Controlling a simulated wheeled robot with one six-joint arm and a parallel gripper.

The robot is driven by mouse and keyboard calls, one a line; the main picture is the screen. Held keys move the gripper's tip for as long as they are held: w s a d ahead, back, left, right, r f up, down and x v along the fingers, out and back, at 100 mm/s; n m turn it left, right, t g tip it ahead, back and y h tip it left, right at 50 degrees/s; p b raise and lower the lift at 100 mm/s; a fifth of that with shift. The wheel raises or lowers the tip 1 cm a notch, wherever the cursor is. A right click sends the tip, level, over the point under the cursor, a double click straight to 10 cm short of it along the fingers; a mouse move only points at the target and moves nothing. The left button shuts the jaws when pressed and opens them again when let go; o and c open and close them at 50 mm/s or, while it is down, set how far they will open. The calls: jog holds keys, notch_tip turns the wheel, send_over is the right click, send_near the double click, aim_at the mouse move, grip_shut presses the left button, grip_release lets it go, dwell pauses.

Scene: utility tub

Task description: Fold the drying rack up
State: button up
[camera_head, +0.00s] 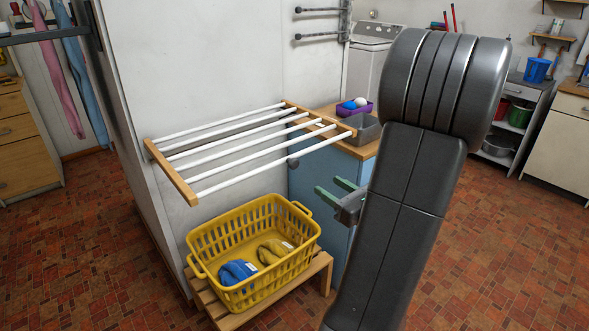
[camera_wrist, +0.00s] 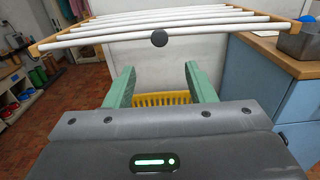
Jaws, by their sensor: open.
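The drying rack (camera_head: 243,147) has white bars between wooden side rails and sticks out roughly level from the white wall. It also spans the top of the wrist view (camera_wrist: 170,28), where a dark round knob (camera_wrist: 159,38) shows at its front bar. My gripper (camera_head: 338,190) has green fingers and is open and empty. It is below and to the right of the rack's front edge in the head view. In the wrist view my fingers (camera_wrist: 160,82) point toward the wall under the rack, apart from it. My arm hides part of the scene right of the rack.
A yellow basket (camera_head: 206,236) with blue and yellow items stands on a low wooden stand (camera_head: 322,270) under the rack. The tiled floor in front is open.

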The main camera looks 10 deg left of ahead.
aim_at(296, 164)
jog(key=x, duration=1.2)
jog(key=shift+w+a, duration=0.15)
jog(key=shift+a, duration=0.05)
grip_shut()
jog(key=shift+r+p, duration=0.1)
jog(key=shift+p, duration=0.25)
